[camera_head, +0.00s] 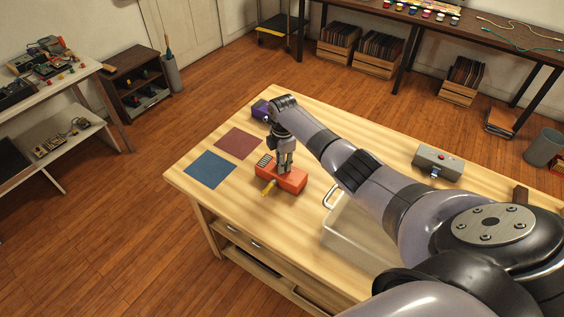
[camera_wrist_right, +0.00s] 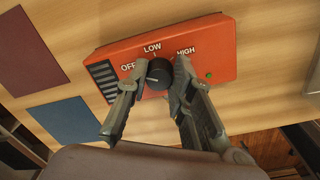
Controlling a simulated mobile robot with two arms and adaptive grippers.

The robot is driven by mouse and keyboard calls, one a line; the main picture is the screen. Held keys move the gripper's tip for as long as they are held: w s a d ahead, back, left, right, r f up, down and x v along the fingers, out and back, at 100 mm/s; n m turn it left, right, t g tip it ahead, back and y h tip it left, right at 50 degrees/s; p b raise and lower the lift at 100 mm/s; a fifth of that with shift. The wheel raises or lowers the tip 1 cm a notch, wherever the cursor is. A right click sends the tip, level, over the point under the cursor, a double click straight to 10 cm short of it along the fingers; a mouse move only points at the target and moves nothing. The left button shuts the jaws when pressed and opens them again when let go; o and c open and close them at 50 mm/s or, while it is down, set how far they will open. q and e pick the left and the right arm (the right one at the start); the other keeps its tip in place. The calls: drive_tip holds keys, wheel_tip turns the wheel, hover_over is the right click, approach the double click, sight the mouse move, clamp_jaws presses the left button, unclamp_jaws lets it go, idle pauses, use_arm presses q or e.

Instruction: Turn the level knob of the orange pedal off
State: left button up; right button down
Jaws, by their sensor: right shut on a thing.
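The orange pedal (camera_head: 294,182) lies on the wooden table, and its face fills the middle of the right wrist view (camera_wrist_right: 215,45). It carries the labels OFF, LOW and HIGH, a black slotted strip at its left end and a green light at its right. The black level knob (camera_wrist_right: 159,73) sits below LOW; I cannot clearly read where its pointer stands. My right gripper (camera_head: 285,167) is over the pedal, its fingers (camera_wrist_right: 161,70) closed on the knob from both sides. The knob is hidden by the gripper in the head view. My left gripper is not in view.
A purple box (camera_head: 260,110) stands behind my right wrist. A maroon mat (camera_head: 238,143) and a blue mat (camera_head: 209,170) lie left of the pedal. A yellow piece (camera_head: 268,188) is at its front. A clear tray (camera_head: 345,240) and a grey box (camera_head: 437,161) are to the right.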

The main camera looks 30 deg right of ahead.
drive_tip(key=c, duration=1.4)
unclamp_jaws()
drive_tip(key=shift+o, duration=0.2)
wheel_tip(320, 180, up, 12)
drive_tip(key=shift+s, duration=0.2)
drive_tip(key=shift+f, duration=0.1)
